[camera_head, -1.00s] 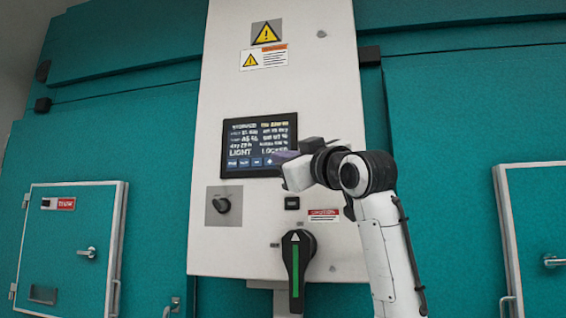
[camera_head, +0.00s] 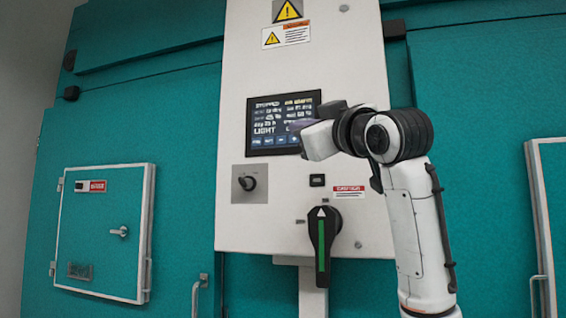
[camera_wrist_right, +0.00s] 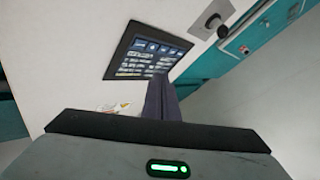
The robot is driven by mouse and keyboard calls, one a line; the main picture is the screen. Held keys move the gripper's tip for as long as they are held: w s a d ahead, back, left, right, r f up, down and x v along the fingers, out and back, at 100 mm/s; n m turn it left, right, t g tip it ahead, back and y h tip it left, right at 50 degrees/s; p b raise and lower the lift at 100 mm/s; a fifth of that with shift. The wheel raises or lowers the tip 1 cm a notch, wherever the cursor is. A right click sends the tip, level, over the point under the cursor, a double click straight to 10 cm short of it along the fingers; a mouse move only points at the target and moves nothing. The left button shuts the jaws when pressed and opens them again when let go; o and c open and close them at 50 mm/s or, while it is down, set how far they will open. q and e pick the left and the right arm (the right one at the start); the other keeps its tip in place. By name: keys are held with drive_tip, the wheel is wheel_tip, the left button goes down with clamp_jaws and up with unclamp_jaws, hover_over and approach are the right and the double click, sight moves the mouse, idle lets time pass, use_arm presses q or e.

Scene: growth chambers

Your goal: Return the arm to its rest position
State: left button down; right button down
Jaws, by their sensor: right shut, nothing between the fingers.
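My right arm comes up from the lower right in the head view. Its white and black right gripper (camera_head: 298,126) is in front of the lower right part of the control panel's screen (camera_head: 268,110). In the right wrist view the dark fingers (camera_wrist_right: 160,97) are shut together and hold nothing. They point toward the lit screen (camera_wrist_right: 148,52) and overlap its edge in the picture; I cannot tell how wide the gap is. My left arm and gripper are not in view.
The white control cabinet (camera_head: 232,225) carries a rotary knob (camera_head: 247,183), a small black button (camera_head: 317,180) and a large black handle with a green stripe (camera_head: 321,240). Teal chamber walls stand behind. A hatch (camera_head: 105,215) is at left, another (camera_head: 545,190) at right.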

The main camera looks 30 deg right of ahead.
drive_tip(key=w+a+f+g+y, duration=0.15)
drive_tip(key=w+f, duration=0.25)
drive_tip(key=f, duration=0.4)
drive_tip(key=w+a+f+n, duration=0.15)
drive_tip(key=w+f, duration=0.25)
drive_tip(key=f, duration=0.4)
drive_tip(key=w+a+f+m+g, duration=0.1)
drive_tip(key=w+a+f, duration=0.1)
drive_tip(key=w+f, duration=0.35)
drive_tip(key=s+a+f+g+y, duration=0.1)
drive_tip(key=a+f+g, duration=0.15)
drive_tip(key=f, duration=1.45)
drive_tip(key=s+a+f+g+y, duration=0.1)
drive_tip(key=a+f, duration=0.2)
drive_tip(key=f, duration=1.3)
drive_tip(key=s+a+f+g, duration=0.2)
drive_tip(key=s+f, duration=0.4)
drive_tip(key=f, duration=0.5)
drive_tip(key=s+a+f+g, duration=0.1)
drive_tip(key=s+a+f, duration=0.1)
drive_tip(key=s+f, duration=0.65)
drive_tip(key=s+a+f+m+g, duration=0.1)
drive_tip(key=s+f, duration=0.8)
drive_tip(key=s, duration=0.2)
drive_tip(key=s+a+f+m+g+y, duration=0.1)
drive_tip(key=s+a+f+g, duration=0.1)
drive_tip(key=s+f, duration=0.8)
drive_tip(key=shift+s+m+g, duration=0.3)
drive_tip(key=shift+s+m, duration=0.05)
drive_tip(key=shift+s, duration=0.7)
